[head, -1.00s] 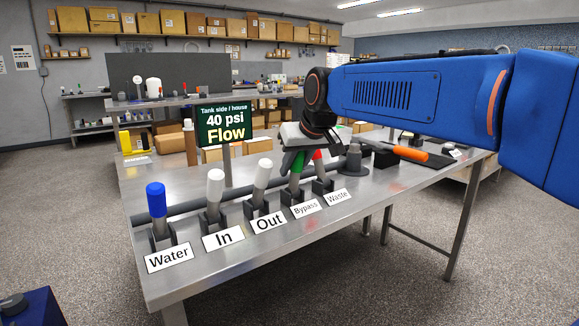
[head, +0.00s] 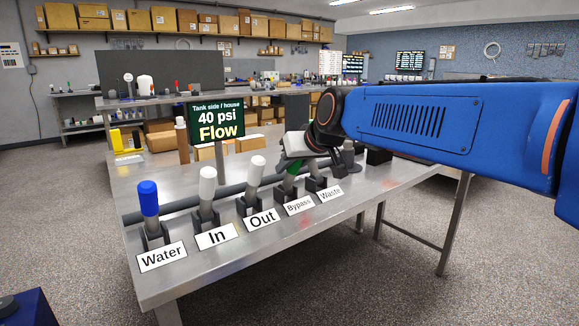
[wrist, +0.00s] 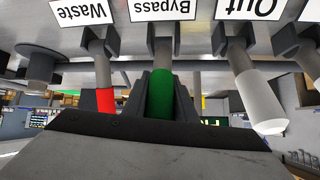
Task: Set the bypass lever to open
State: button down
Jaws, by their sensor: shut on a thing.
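The bypass lever has a green handle (head: 291,170) on a dark bracket behind the "Bypass" label (head: 299,205). My gripper (head: 295,149) is at the top of it, and the arm hides part of the handle in the head view. In the wrist view the green handle (wrist: 160,92) stands between the two dark fingers of my gripper (wrist: 160,100), which are shut on it. The lever's exact tilt is hard to tell. A display (head: 216,122) behind the levers reads "Tank side / house 40 psi Flow".
The blue-capped Water lever (head: 149,200), the white In lever (head: 208,186) and the white Out lever (head: 254,176) stand to the left. The red Waste lever (wrist: 105,101) is close beside my gripper. A grey pipe (head: 180,204) runs behind the levers along the metal bench (head: 170,285).

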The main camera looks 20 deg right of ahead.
jog(key=c, duration=1.5)
grip_release()
jog(key=shift+s+f, duration=0.1)
jog(key=shift+f, duration=0.05)
jog(key=shift+o, duration=0.2)
jog(key=v, duration=1.7)
jog(key=shift+s+d, duration=0.1)
jog(key=s+f+g, duration=0.1)
jog(key=s+f, duration=0.4)
jog(key=f, duration=0.6)
jog(key=s+d+f+g+h, duration=0.1)
jog(key=s+f, duration=0.4)
jog(key=f, duration=0.6)
jog(key=s+d+f+m+g+h, duration=0.1)
jog(key=s+f+g, duration=0.2)
jog(key=f, duration=0.8)
jog(key=shift+s, duration=1)
